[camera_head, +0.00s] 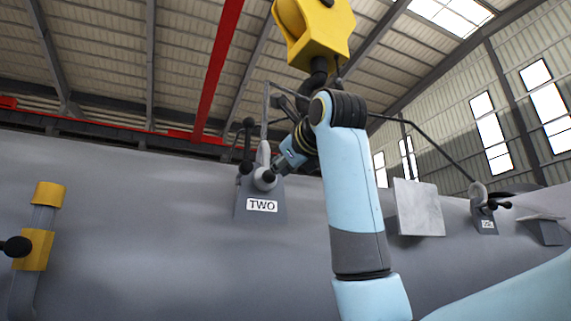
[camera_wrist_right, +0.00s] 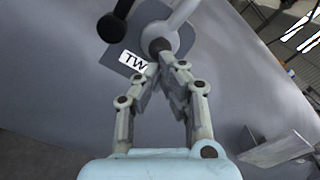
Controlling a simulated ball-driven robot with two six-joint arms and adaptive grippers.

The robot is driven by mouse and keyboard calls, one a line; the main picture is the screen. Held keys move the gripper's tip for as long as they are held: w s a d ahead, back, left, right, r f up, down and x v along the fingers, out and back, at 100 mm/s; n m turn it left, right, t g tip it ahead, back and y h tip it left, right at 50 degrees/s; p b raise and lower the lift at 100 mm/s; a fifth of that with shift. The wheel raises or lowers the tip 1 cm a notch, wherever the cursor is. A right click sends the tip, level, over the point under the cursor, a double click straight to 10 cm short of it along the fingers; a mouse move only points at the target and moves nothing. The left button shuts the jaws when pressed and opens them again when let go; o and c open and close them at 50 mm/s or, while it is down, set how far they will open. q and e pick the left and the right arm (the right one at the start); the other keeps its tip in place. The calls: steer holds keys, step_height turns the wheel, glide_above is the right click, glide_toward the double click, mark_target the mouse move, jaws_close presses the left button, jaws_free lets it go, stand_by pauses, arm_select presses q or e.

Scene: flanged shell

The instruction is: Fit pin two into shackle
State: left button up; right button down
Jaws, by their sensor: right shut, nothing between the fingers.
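A light grey shackle (camera_head: 263,155) stands at the dark grey lug plate labelled TWO (camera_head: 243,208) on the big shell. It also shows in the right wrist view (camera_wrist_right: 180,16). A dark round pin end (camera_wrist_right: 158,46) shows at the shackle's eye. A black bar with a ball end (camera_head: 248,135) stands just left of the shackle; whether it belongs to the pin I cannot tell. My right gripper (camera_head: 280,172) is shut and empty, its fingertips (camera_wrist_right: 164,68) close to the pin end. Contact is unclear. My left gripper is not in view.
A yellow crane hook block (camera_head: 316,35) hangs above, with sling lines running to the lugs. A second lug with a shackle (camera_head: 479,195) and a pale square plate (camera_head: 418,208) stand at right. A yellow-banded post (camera_head: 45,215) stands at left.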

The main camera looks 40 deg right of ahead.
steer(key=v, duration=1.1)
steer(key=shift+s, duration=0.3)
